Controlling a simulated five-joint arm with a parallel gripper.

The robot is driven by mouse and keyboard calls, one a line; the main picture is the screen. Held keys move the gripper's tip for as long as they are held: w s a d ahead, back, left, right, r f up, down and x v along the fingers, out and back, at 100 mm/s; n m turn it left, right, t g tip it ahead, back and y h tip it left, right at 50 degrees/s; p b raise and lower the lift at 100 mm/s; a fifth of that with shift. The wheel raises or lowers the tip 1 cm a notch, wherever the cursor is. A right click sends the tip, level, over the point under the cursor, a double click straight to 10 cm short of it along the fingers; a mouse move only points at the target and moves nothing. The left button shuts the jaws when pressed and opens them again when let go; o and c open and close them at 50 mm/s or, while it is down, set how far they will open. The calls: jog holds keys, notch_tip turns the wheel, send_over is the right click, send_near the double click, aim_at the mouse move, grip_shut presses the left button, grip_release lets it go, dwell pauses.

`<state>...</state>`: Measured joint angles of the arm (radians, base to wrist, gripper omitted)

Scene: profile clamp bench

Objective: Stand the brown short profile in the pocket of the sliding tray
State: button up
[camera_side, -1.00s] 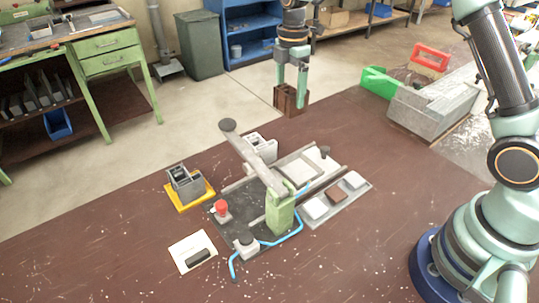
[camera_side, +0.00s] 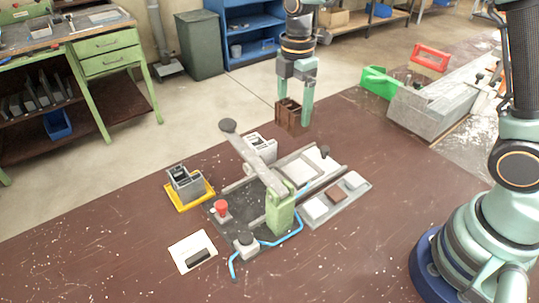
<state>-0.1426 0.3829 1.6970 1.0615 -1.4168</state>
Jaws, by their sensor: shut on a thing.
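The brown short profile (camera_side: 289,116) is an upright, hollow block with open cells at its top, near the far edge of the bench. My gripper (camera_side: 294,108) is shut on it, with one finger on each side. I cannot tell whether its base touches the bench or hangs just above it. The sliding tray (camera_side: 318,155) is a pale plate with a raised frame, lying between rails in front of the profile and slightly right. The clamp arm crosses near its left end, and the inside of the pocket is hard to make out.
A grey clamp lever (camera_side: 250,155) on a green block (camera_side: 280,210) stands left of the tray. A light grey profile (camera_side: 261,146) is behind it. A grey profile sits on a yellow base (camera_side: 184,204). A red button (camera_side: 221,208) and blue hose (camera_side: 290,238) are in front.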

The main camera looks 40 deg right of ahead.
jog(key=shift+s+a+f, duration=0.25)
jog(key=shift+s+f, duration=0.5)
jog(key=shift+f, duration=0.95)
jog(key=shift+s+a+f, duration=0.2)
jog(key=shift+s+f, duration=0.55)
jog(key=shift+f, duration=0.95)
jog(key=shift+s+a+f, duration=0.25)
jog(key=shift+s+f, duration=0.5)
jog(key=shift+f, duration=0.95)
jog(key=o, duration=1.1)
